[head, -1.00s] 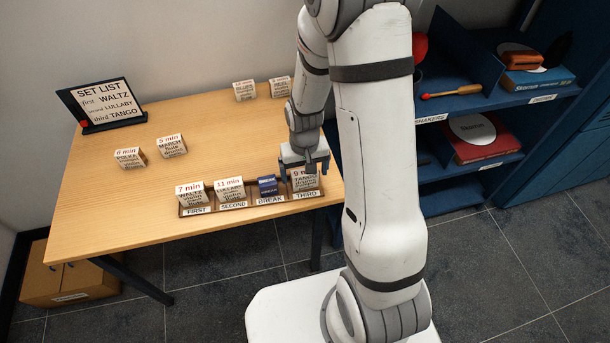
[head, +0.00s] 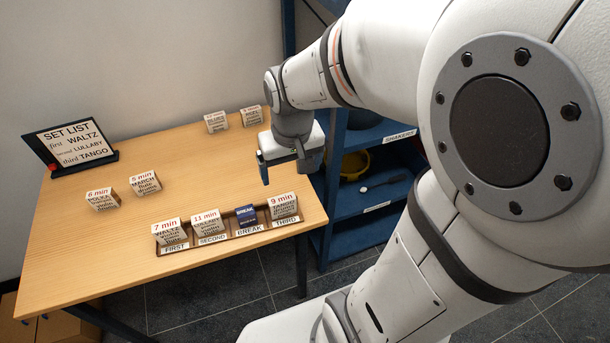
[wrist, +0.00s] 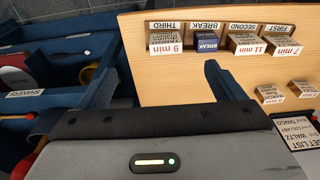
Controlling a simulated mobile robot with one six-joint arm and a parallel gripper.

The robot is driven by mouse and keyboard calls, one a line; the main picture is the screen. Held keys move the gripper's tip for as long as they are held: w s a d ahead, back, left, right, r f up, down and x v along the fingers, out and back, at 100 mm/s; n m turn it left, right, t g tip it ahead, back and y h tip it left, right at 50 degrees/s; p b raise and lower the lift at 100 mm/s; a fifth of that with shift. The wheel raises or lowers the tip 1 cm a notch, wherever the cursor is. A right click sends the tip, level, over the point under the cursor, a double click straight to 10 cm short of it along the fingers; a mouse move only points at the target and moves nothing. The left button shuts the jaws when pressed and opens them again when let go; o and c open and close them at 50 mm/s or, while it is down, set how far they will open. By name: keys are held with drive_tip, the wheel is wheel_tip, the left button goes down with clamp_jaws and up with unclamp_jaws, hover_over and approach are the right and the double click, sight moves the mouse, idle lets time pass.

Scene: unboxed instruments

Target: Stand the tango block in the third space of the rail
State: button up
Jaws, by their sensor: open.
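The tango block (head: 283,206), marked 9 min, stands upright in the third space of the wooden rail (head: 210,242), at its right end. It also shows in the wrist view (wrist: 165,40). The waltz block (head: 169,233) stands in the first space and the lullaby block (head: 207,224) in the second. A small blue block (head: 246,215) sits in the break space. My gripper (head: 279,172) is open and empty, above the table and behind the rail, apart from the tango block.
The polka block (head: 103,199) and march block (head: 145,184) stand at the table's left. Two more blocks (head: 216,122) (head: 251,115) stand at the back. A set list stand (head: 75,145) is at the back left. Blue shelves (head: 365,205) stand right of the table.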

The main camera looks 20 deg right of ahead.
drive_tip(key=s+r+t, duration=0.1)
drive_tip(key=s+r, duration=0.4)
drive_tip(key=s, duration=0.2)
drive_tip(key=shift+s+d, duration=0.35)
drive_tip(key=shift+c, duration=0.6)
idle(0.4)
